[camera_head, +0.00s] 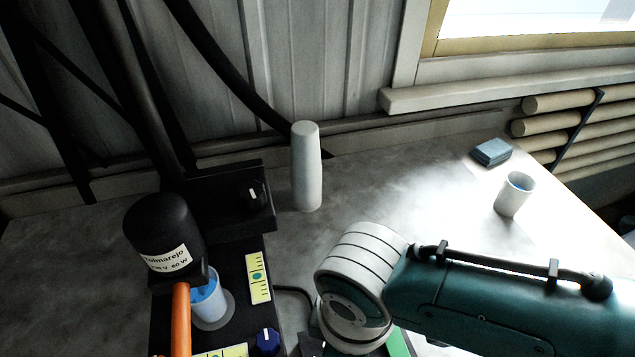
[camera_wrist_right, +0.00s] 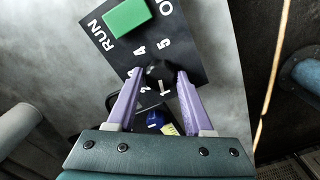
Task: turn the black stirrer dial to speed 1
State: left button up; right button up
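The black stirrer dial (camera_wrist_right: 160,72) sits on a black panel (camera_wrist_right: 185,35) with white numbers around it and the word RUN, in the right wrist view. My right gripper (camera_wrist_right: 160,75) has its two purple fingers on either side of the dial, open around it; I cannot tell whether either finger touches it. The number 1 shows just below the dial, between the fingers. In the head view my right arm hides the dial and most of the panel. My left gripper is not in view.
A green button (camera_wrist_right: 127,15) is on the panel. In the head view a black motor (camera_head: 160,232) hangs by a blue-filled beaker (camera_head: 210,302) and an orange bar (camera_head: 181,320). A blue knob (camera_head: 267,342), white cylinder (camera_head: 306,168), cup (camera_head: 514,194) and blue block (camera_head: 491,151) stand around.

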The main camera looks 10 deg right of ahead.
jog(key=shift+o, duration=1.4)
notch_tip(320, 180, up, 10)
jog(key=p, duration=0.3)
